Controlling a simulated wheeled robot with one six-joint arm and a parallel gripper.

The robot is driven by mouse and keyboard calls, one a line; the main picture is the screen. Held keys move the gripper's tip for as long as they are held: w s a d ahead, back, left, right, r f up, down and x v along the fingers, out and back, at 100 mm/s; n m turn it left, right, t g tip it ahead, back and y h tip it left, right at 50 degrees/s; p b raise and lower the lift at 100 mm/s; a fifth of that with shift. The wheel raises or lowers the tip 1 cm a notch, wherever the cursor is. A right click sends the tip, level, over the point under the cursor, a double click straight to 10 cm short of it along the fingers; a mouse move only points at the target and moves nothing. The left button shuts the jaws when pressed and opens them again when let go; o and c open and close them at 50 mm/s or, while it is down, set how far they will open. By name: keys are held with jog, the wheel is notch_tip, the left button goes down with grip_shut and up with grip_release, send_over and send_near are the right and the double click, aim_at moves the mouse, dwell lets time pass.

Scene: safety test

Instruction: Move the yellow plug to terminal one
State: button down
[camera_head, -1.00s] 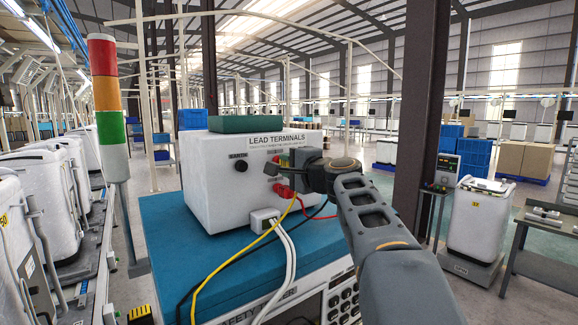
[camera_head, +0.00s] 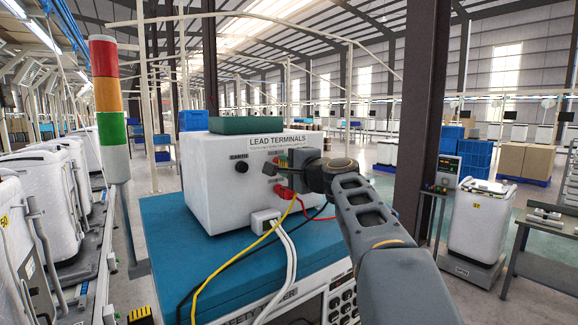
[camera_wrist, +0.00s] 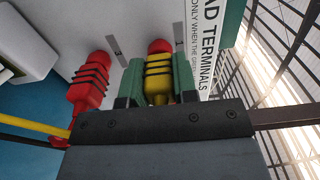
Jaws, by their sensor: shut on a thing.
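The white box labelled LEAD TERMINALS (camera_head: 212,200) stands on a blue-topped unit. My gripper (camera_head: 281,167) is at its front face, at the right. In the wrist view my gripper (camera_wrist: 158,88) has its green fingers closed on both sides of the yellow plug (camera_wrist: 158,75). The plug's front end meets a red terminal (camera_wrist: 160,46) on the panel; how deep it sits I cannot tell. A red plug (camera_wrist: 90,85) is at the panel to the left of it. In the head view my gripper mostly hides the yellow plug.
A yellow cable (camera_head: 238,252) and a black cable (camera_head: 214,279) hang across the blue top (camera_head: 165,232). A white connector (camera_head: 264,220) with white cables is low on the box front. A black terminal (camera_head: 241,166) is at the left. A signal tower (camera_head: 108,90) stands left.

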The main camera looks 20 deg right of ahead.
jog(key=shift+w, duration=0.1)
jog(key=c, duration=0.8)
grip_release()
jog(key=s+d+b, duration=0.2)
jog(key=s+b, duration=0.2)
jog(key=s, duration=0.9)
jog(key=shift+s+d, duration=0.25)
